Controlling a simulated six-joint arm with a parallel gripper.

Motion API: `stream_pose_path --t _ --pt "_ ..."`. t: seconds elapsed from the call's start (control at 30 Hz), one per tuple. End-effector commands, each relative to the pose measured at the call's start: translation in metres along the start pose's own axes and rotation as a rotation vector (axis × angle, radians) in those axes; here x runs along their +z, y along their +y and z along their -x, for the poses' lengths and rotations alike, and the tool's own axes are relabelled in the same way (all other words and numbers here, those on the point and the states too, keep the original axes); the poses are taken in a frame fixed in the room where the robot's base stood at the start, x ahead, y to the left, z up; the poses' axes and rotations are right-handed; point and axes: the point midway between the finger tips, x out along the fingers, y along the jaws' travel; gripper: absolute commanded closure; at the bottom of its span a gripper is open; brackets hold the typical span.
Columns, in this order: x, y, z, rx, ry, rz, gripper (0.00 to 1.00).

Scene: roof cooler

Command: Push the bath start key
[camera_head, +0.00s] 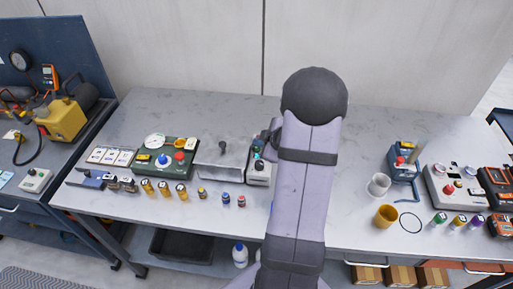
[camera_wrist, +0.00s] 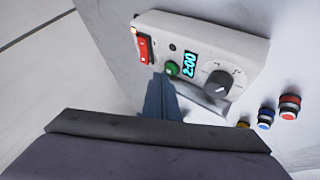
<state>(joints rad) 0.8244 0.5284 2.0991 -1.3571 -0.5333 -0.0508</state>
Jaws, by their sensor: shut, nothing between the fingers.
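The bath's grey control box (camera_wrist: 215,38) fills the upper middle of the wrist view. It carries a round green key (camera_wrist: 172,68), a lit display (camera_wrist: 189,65), a dark dial (camera_wrist: 217,84) and a red rocker switch (camera_wrist: 146,48). My gripper (camera_wrist: 160,78) is shut and empty, its tips right beside the green key; I cannot tell whether they touch it. In the head view the control box (camera_head: 258,174) shows partly behind my arm, at the right side of the metal bath (camera_head: 219,160). My fingertips are hidden there.
Small capped vials (camera_head: 226,199) stand in front of the bath. A green panel with knobs (camera_head: 168,160) is to its left. A yellow cup (camera_head: 386,216), a pale mug (camera_head: 379,185) and a grey box (camera_head: 456,187) stand to the right.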

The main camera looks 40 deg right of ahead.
Motion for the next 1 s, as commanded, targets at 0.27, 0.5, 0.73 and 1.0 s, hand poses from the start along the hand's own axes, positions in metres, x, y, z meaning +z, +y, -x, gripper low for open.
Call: stream_pose_path --t 0.27,0.5,0.73,1.0 --pt "0.0008 -0.0007 -0.0010 0.000 0.000 0.000 1.00" --pt "0.0021 -0.0021 -0.0029 0.000 0.000 0.000 1.00" --pt "0.0034 -0.0034 -0.0046 0.000 0.000 0.000 1.00" --pt "0.0044 -0.0044 -0.0059 0.000 0.000 0.000 1.00"
